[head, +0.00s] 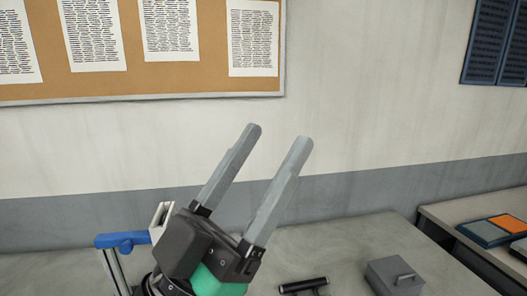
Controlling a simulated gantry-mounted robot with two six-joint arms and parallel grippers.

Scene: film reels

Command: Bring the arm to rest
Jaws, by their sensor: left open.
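My left gripper (277,138) is raised in the middle of the head view. Its two long grey fingers point up and slightly right, apart from each other. It is open, with nothing between the fingers. The fingers show in front of the wall, and the gripper's dark body hides part of the table. My right gripper is not in view.
A grey table (335,242) spans the bottom. On it are a grey lidded box (394,278), a black cylindrical object (303,286) and a blue-topped stand (125,241). A side table (470,213) at right holds flat blue and orange items. A corkboard (210,82) hangs behind.

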